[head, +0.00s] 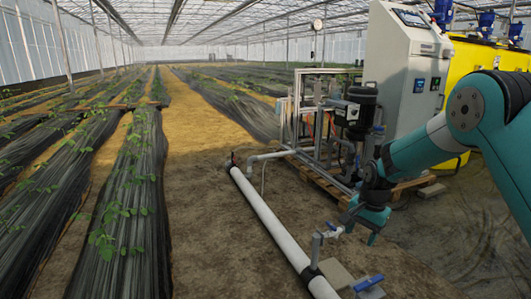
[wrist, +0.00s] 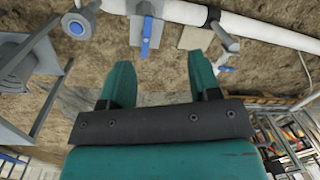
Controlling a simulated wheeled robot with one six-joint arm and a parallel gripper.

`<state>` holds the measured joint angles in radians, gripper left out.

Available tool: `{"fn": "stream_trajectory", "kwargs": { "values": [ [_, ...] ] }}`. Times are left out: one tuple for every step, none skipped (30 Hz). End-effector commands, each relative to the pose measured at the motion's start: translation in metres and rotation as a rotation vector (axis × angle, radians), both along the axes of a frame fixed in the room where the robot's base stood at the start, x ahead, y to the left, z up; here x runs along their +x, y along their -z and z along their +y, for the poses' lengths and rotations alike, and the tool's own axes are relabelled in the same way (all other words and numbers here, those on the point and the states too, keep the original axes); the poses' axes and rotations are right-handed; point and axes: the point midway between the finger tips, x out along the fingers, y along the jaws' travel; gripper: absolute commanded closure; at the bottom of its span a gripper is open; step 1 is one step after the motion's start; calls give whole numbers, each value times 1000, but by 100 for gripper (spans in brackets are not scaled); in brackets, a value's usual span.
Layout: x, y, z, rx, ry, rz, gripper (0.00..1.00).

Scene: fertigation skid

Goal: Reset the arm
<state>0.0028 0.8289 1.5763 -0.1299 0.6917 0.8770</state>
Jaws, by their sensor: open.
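My arm comes in from the right of the head view, and my gripper (head: 363,224) hangs low above the soil. In the wrist view my gripper (wrist: 160,75) has its two teal fingers apart, with nothing between them. A valve with a blue handle (wrist: 147,36) lies beyond the fingertips and looks clear of them. In the head view, a blue-handled valve (head: 333,228) stands just left of my gripper. The gap between them is hard to judge.
A white pipe (head: 265,215) runs along the ground, with another blue handle (head: 368,283) near its front end. A pump skid (head: 320,125) on a pallet and a grey control cabinet (head: 405,75) stand behind. Covered plant rows (head: 125,200) fill the left. Bare soil lies between.

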Motion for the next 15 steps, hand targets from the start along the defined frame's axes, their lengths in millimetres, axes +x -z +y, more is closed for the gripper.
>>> {"fn": "stream_trajectory", "kwargs": {
  "values": [
    [-17, -31, 17, 15, -102, -21, 43],
    [-28, -47, 26, 26, -163, -31, 43],
    [-45, -66, 38, 38, -247, -44, 43],
    [-57, -80, 47, 47, -308, -55, 43],
    [-71, -92, 54, 56, -370, -65, 43],
    [-91, -109, 65, 67, -453, -82, 43],
    [-106, -120, 72, 77, -516, -93, 43],
    [-122, -130, 78, 85, -577, -105, 43],
    [-144, -143, 86, 97, -661, -122, 43],
    [-161, -151, 92, 105, -720, -135, 43],
    [-177, -158, 97, 113, -778, -147, 43],
    [-198, -166, 102, 123, -853, -163, 43],
    [-212, -171, 106, 130, -903, -175, 43],
    [-226, -175, 108, 135, -951, -185, 43],
    [-244, -180, 112, 144, -1011, -200, 43]
  ]
}}
